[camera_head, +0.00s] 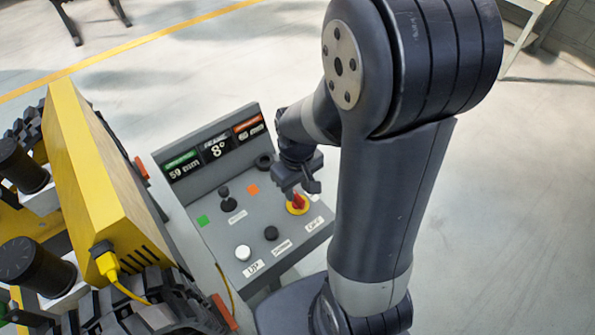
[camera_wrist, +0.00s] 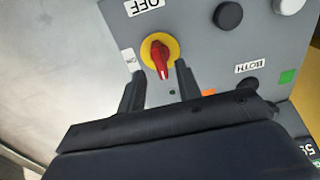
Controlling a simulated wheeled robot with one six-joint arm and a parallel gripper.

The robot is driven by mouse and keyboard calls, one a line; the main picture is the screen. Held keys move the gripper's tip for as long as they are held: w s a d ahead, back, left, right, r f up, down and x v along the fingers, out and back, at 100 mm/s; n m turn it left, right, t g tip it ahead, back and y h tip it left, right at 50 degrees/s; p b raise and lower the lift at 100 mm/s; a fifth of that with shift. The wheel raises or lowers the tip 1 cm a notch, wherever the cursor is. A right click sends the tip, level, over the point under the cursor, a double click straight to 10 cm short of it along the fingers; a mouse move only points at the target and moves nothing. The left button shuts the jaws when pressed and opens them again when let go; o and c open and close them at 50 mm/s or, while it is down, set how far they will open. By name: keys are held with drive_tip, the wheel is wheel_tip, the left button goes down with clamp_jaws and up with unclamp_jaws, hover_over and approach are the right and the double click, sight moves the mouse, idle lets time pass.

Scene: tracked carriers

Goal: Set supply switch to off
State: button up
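The supply switch (camera_head: 298,204) is a red handle on a round yellow plate, at the right side of a grey control panel (camera_head: 222,254). In the wrist view the red handle (camera_wrist: 161,58) lies roughly along the picture's vertical, tilted slightly. A white OFF label (camera_wrist: 142,5) sits above the yellow plate and a small ON label (camera_wrist: 130,61) to its left. My gripper (camera_wrist: 157,86) is open, its two fingers apart on either side of the handle's lower end. I cannot tell whether they touch it. In the head view my gripper (camera_head: 302,188) hovers just over the switch.
The panel also carries a black button (camera_head: 271,233), a white button (camera_head: 243,253), a black joystick (camera_head: 228,199) and a display (camera_head: 214,150). A yellow tracked machine (camera_head: 105,180) stands close on the left. Open floor (camera_head: 500,200) lies to the right.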

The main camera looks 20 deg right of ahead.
sight(298, 196)
wheel_tip(298, 196, up, 7)
idle(0.3)
drive_tip(key=shift+f, duration=0.1)
idle(0.4)
wheel_tip(298, 196, down, 11)
drive_tip(key=shift+m, duration=0.3)
idle(0.3)
idle(0.4)
